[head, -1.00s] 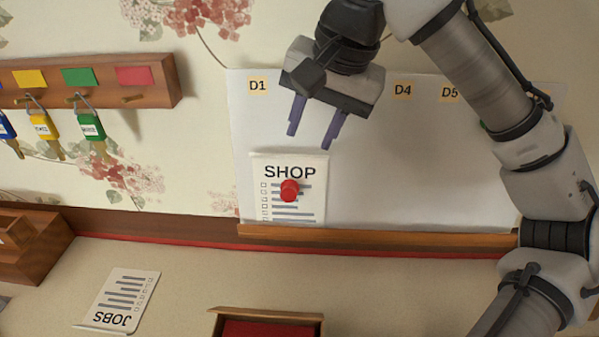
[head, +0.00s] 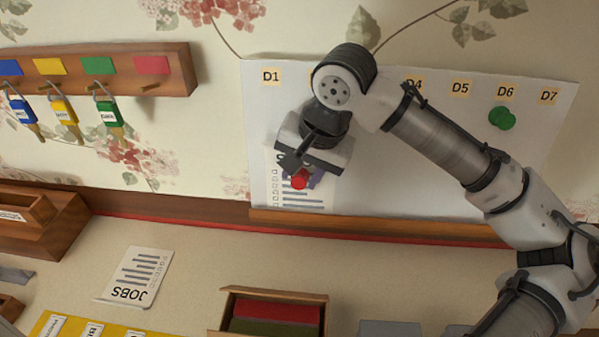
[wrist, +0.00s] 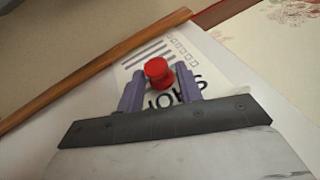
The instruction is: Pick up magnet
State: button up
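A red round magnet (head: 299,180) holds the SHOP paper (head: 282,200) on the whiteboard (head: 400,195). My gripper (head: 306,178) is at the paper and covers its heading in the head view. In the wrist view, the red magnet (wrist: 157,70) sits between the tips of my two purple fingers (wrist: 160,86). The fingers stand apart, one on each side of it, with a gap visible beside the magnet. The SHOP paper (wrist: 178,54) lies behind the magnet. A green magnet (head: 502,118) is on the board under the D6 label.
A wooden ledge (head: 380,226) runs below the board, close to my gripper. A key rack (head: 120,70) hangs at left. On the counter are a JOBS paper (head: 138,275) and an open box (head: 225,312) with red and green contents.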

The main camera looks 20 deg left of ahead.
jog(key=shift+f, duration=0.25)
jog(key=c, duration=0.6)
jog(key=shift+r, duration=0.1)
jog(key=shift+c, duration=0.2)
